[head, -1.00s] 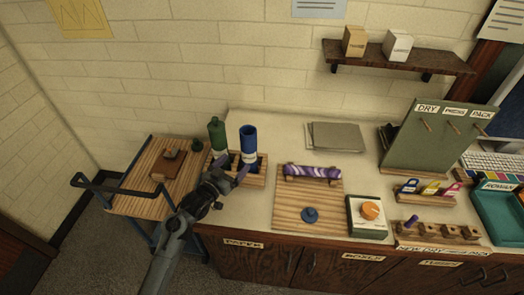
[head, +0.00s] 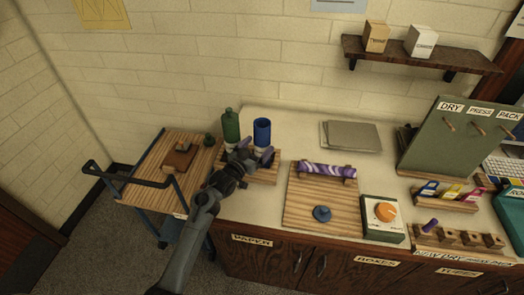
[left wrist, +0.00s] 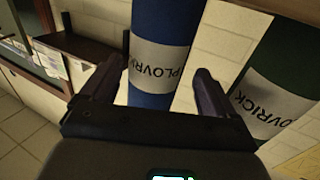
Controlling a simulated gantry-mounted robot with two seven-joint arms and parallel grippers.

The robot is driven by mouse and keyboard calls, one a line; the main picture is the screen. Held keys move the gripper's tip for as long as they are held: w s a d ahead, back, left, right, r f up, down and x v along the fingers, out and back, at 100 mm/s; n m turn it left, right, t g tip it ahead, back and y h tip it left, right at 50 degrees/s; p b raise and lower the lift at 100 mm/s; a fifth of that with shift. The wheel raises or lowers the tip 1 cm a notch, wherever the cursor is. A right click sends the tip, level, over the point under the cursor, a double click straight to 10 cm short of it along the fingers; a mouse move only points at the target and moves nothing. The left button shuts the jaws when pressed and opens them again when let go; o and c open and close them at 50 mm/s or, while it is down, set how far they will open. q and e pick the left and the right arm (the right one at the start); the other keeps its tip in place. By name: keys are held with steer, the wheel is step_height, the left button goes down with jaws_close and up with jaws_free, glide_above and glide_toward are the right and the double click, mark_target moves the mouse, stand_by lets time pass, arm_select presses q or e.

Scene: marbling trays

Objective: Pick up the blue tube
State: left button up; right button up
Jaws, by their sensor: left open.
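The blue tube (head: 262,132) stands upright in a wooden rack (head: 266,178) at the left end of the counter, with a pale label around it. The green tube (head: 231,128) stands just to its left. My left gripper (head: 256,156) is open in front of the tubes, low on the blue one, and hides part of the rack. In the left wrist view the blue tube (left wrist: 160,35) shows between the two spread fingers (left wrist: 155,82), with the green tube (left wrist: 280,75) outside the right finger. Contact with the blue tube cannot be told. My right gripper is out of view.
A wooden board (head: 298,217) with a purple marbled roll (head: 328,170) lies right of the rack. A box with an orange knob (head: 384,213) stands farther right. A wooden-topped cart (head: 150,187) adjoins the counter's left end. Grey sheets (head: 351,136) lie behind.

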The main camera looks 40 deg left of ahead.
arm_select(q)
steer(key=w, duration=0.4)
steer(key=shift+w+r, duration=0.1)
steer(key=shift+w, duration=0.05)
steer(key=c, duration=1.1)
